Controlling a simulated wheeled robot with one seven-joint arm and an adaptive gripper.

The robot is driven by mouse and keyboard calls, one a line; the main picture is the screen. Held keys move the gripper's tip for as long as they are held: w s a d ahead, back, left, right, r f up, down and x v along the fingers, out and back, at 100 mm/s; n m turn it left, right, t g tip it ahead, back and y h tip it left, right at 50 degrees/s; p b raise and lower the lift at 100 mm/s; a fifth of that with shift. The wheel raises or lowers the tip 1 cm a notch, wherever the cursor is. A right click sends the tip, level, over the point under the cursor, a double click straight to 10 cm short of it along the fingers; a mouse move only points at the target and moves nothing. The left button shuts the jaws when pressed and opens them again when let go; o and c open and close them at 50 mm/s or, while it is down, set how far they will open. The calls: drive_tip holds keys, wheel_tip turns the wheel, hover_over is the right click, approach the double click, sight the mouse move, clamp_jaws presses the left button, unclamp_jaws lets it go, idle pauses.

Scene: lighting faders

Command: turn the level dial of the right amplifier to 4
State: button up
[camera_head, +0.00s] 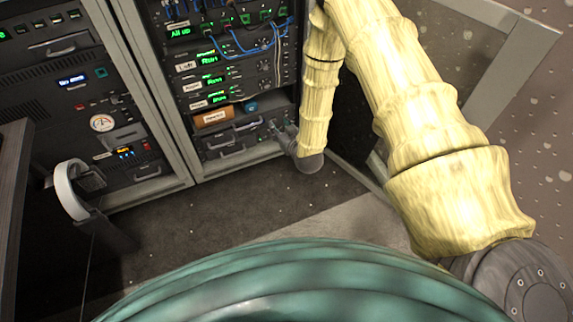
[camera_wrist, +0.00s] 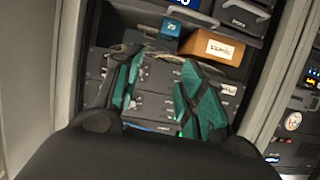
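In the head view, the equipment rack (camera_head: 187,125) on the right holds stacked black units with green displays, several reading "Run". I see nothing held. In the head view, my gripper is small beside the lower right of the rack, and its fingers are unclear.
An orange-brown labelled box (camera_head: 213,116) and a small blue item (camera_head: 251,107) sit on a rack shelf. Blue cables (camera_head: 235,47) hang across the upper units. Another rack (camera_head: 75,110) stands left, with a pale curved handle (camera_head: 66,190) before it. Floor is open in front.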

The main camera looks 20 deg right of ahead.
drive_tip(key=s+a+f+g+b, duration=0.1)
drive_tip(key=s+f+g+b, duration=0.1)
drive_tip(key=s+f, duration=0.6)
drive_tip(key=shift+s+a+g, duration=0.3)
drive_tip(key=shift+s+g, duration=0.6)
drive_tip(key=shift+s, duration=0.1)
drive_tip(key=n+t+h+p, duration=0.1)
drive_tip(key=t+p, duration=0.1)
drive_tip(key=t, duration=0.6)
approach(266, 68)
drive_tip(key=w+b, duration=0.2)
drive_tip(key=w, duration=0.6)
drive_tip(key=shift+a, duration=0.1)
drive_tip(key=shift+c, duration=0.4)
clamp_jaws()
